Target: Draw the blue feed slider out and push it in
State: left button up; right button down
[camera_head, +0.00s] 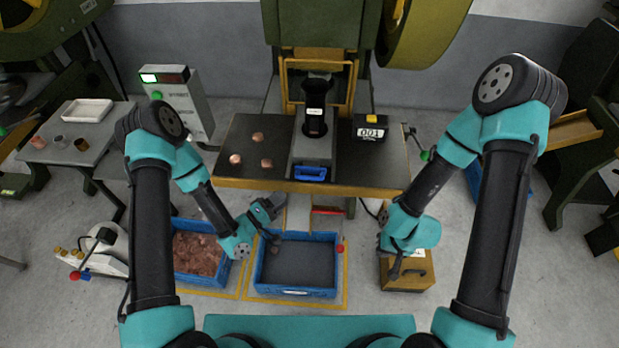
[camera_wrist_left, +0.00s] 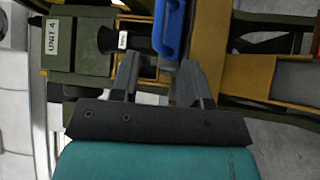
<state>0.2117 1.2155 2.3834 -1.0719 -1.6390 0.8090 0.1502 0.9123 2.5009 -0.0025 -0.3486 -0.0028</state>
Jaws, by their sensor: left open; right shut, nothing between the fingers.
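The blue feed slider (camera_head: 310,173) shows as a blue handle at the front edge of the press table, below the black die column. In the left wrist view the blue handle (camera_wrist_left: 170,28) is just beyond my fingertips, near the right finger. My left gripper (camera_head: 277,220) is open and empty, in front of the table and below and left of the slider. Its two fingers (camera_wrist_left: 158,63) show apart in the left wrist view. My right gripper (camera_head: 394,274) is shut with nothing in it, low over the wooden box, away from the slider.
The press table (camera_head: 240,183) holds several copper pieces at left and a counter box (camera_head: 370,132) at right.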

aim_at(310, 177)
pick_arm(q)
jog(key=x, duration=1.2)
jog(key=shift+d, duration=0.2)
grip_shut()
